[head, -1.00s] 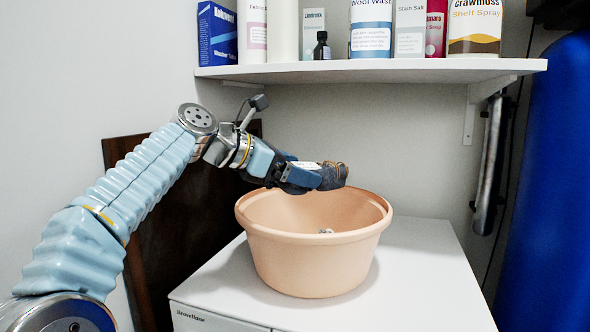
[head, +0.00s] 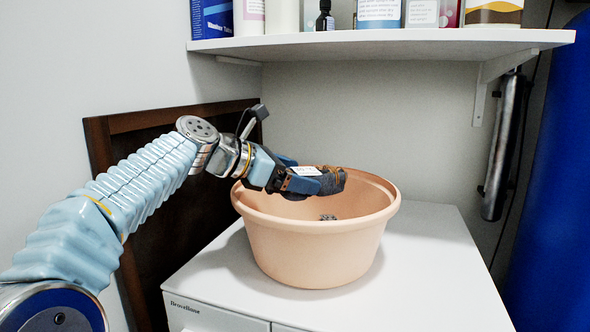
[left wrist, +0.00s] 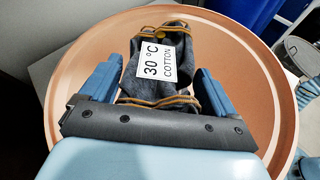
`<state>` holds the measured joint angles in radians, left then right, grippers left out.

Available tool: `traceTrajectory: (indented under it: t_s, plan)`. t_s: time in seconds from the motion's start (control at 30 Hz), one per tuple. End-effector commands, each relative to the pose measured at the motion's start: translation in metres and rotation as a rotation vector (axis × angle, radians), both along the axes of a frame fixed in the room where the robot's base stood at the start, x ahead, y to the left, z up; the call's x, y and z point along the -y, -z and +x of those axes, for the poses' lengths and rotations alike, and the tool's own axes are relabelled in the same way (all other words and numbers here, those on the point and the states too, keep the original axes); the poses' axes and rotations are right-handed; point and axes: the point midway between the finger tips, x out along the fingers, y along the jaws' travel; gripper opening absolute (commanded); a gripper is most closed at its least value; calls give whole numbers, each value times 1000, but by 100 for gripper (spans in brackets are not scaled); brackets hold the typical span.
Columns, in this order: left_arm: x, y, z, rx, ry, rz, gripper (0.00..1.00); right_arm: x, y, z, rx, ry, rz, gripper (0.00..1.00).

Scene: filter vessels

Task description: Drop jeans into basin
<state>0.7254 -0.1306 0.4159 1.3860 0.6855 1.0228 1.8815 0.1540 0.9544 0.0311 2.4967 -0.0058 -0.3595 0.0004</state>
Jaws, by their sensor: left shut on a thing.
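The jeans (head: 331,181) are a small dark grey-blue bundle with orange stitching. A white label reading "30 °C COTTON" shows on the jeans in the left wrist view (left wrist: 158,75). My left gripper (head: 305,181) is shut on the jeans and holds them over the peach-coloured basin (head: 310,255), at about the height of its far rim. The basin also fills much of the left wrist view (left wrist: 262,65), behind the jeans. A small grey thing (head: 327,217) shows inside the basin, mostly hidden by the near wall. My right gripper is not in view.
The basin stands on a white appliance top (head: 430,250), clear at the right. A white shelf (head: 380,43) with bottles and boxes hangs above. A dark brown panel (head: 150,230) leans behind my left arm. A blue cylinder (head: 550,180) stands at the right.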

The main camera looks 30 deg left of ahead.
Motion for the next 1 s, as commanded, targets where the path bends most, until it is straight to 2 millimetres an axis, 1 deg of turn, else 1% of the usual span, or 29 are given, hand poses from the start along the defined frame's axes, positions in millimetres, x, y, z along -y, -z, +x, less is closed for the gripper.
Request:
traceTrajectory:
  t_s: [0.13,0.17,0.2,0.23,0.47,0.57,0.67,0.9,1.0]
  plan:
    - [0,-2,0,2,0,0,40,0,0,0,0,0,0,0]
    - [0,-2,0,2,0,0,91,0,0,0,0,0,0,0]
    - [0,-1,0,2,0,0,98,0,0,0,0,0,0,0]
    - [0,-1,0,2,0,0,100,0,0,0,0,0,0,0]
    - [-1,0,-1,-1,-1,0,100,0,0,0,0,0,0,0]
    - [-4,-4,-7,0,-2,2,100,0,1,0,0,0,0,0]
    - [-11,-10,-21,1,-3,1,100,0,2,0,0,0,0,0]
    - [-37,-34,-70,3,-3,2,100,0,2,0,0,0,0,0]
    - [-46,-42,-88,4,-2,1,100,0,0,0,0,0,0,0]
